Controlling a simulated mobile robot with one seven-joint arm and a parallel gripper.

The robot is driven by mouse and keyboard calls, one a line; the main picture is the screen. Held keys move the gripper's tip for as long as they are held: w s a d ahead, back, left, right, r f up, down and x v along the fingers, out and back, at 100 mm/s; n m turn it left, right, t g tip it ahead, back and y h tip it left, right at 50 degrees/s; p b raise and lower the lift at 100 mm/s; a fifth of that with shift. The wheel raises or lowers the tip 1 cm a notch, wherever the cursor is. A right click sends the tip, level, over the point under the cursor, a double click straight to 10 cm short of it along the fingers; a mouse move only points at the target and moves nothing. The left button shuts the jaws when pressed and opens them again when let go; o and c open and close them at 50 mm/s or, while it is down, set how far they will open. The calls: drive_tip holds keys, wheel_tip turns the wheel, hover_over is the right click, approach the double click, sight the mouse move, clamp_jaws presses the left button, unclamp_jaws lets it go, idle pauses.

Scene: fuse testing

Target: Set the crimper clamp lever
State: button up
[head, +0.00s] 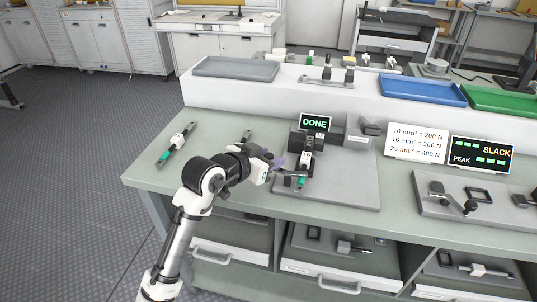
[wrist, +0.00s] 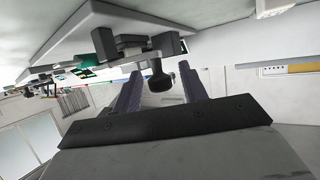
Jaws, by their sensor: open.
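The crimper (head: 335,135) stands on a grey plate on the bench, with a small screen (head: 314,122) reading "DONE". A cable piece with a green end (head: 302,182) lies at its front. My gripper (head: 280,163) reaches in from the left, close beside the crimper, with its jaws open. In the wrist view, a dark round knob (wrist: 158,81), which looks like the clamp lever's handle, shows between the two open fingers (wrist: 160,90). I cannot tell whether either finger touches it. In the head view the lever is mostly hidden by my gripper.
Another cable piece with a green end (head: 176,143) lies on the bench at left. A sign with force values (head: 416,143) and a "SLACK" display (head: 482,154) stand at right, behind a grey fixture plate (head: 428,205). Trays, one blue (head: 422,90), line the raised back shelf.

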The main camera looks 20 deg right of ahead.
clamp_jaws()
idle(0.3)
